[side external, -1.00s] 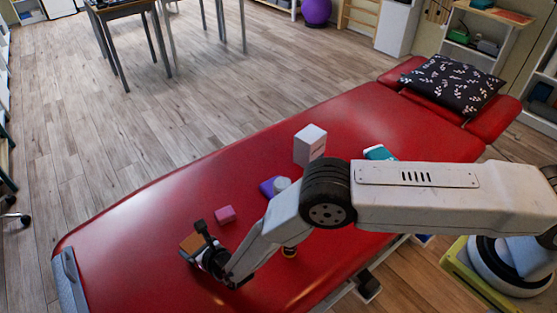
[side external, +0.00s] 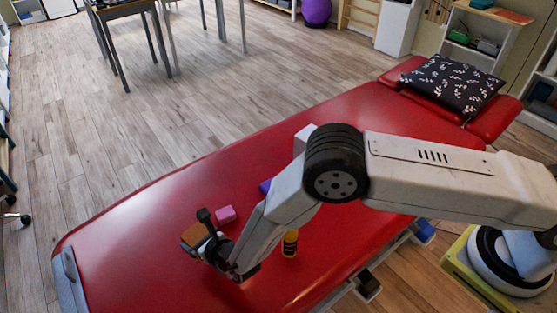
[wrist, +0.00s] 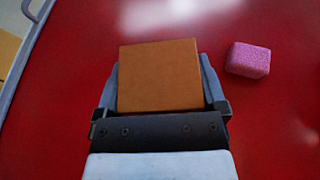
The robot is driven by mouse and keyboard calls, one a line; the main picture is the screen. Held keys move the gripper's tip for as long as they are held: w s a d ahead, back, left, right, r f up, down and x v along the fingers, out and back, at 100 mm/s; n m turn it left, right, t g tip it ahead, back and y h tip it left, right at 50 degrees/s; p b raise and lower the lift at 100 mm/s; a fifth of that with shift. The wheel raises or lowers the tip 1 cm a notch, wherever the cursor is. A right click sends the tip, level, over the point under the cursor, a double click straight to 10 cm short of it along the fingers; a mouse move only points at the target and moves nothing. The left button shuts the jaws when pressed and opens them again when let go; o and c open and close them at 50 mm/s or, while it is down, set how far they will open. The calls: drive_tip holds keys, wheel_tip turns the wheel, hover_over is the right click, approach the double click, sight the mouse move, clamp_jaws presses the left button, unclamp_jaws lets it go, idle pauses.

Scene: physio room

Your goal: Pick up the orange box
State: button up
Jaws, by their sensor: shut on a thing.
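The orange box (side external: 193,236) is between the two fingers of my gripper (side external: 205,232) over the near left part of the red treatment table (side external: 130,240). In the wrist view the orange box (wrist: 159,76) fills the space between the fingers of my gripper (wrist: 160,78), with one finger along each side. My gripper is shut on it. The box appears raised above the red surface. My gripper hides part of the box in the side view.
A pink block (side external: 225,214) lies on the table close to the box; it also shows in the wrist view (wrist: 248,59). A yellow bottle (side external: 290,244) stands right of my gripper. A purple thing (side external: 264,186) and a white box (side external: 302,140) are partly hidden by my arm.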

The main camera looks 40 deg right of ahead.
drive_tip(key=s+r, duration=0.1)
drive_tip(key=s+d+r, duration=0.1)
drive_tip(key=s+r, duration=0.1)
drive_tip(key=r, duration=0.1)
drive_tip(key=shift+d, duration=0.35)
approach(206, 234)
drive_tip(key=shift+s+d+r, duration=0.2)
drive_tip(key=shift+d+r, duration=0.85)
drive_tip(key=shift+r, duration=0.1)
